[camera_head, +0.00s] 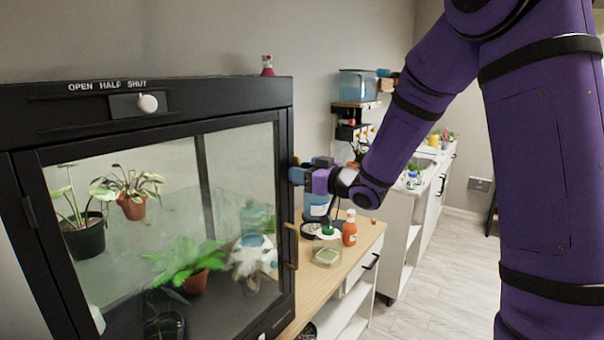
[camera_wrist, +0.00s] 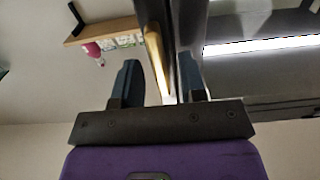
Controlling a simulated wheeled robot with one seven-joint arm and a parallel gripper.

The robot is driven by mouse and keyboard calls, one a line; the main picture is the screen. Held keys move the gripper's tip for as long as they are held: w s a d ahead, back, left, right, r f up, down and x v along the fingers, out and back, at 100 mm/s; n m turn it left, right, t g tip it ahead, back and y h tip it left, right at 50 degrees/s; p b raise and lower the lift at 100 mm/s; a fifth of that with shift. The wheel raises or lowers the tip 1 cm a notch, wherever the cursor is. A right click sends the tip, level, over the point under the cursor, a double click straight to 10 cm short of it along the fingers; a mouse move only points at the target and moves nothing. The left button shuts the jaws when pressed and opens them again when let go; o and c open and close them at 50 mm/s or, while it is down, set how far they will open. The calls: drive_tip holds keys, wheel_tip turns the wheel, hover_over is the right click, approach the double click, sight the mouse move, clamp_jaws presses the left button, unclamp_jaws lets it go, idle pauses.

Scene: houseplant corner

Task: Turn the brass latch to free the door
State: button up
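The black glass-fronted cabinet (camera_head: 200,125) fills the left of the head view, its glass door (camera_head: 240,170) looking closed. My gripper (camera_head: 300,174) is at the right edge of the door frame, about mid-height. In the wrist view, the brass latch (camera_wrist: 157,62) is a slim upright bar beside the black frame edge. My gripper (camera_wrist: 162,82) has its two dark blue fingers apart, one on each side of the latch and frame edge. A gap shows between the left finger and the latch. The latch is mostly hidden by my gripper in the head view.
A brass pull (camera_head: 292,255) sits lower on the door edge. A white knob (camera_head: 148,103) is under the OPEN HALF SHUT lettering. Potted plants stand inside. An orange bottle (camera_head: 349,228) and a small green container (camera_head: 327,255) stand on the wooden counter (camera_head: 352,262) right of the cabinet.

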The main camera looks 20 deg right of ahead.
drive_tip(key=v, duration=1)
drive_tip(key=shift+s+d, duration=0.2)
drive_tip(key=shift+s, duration=0.1)
drive_tip(key=shift+r, duration=0.1)
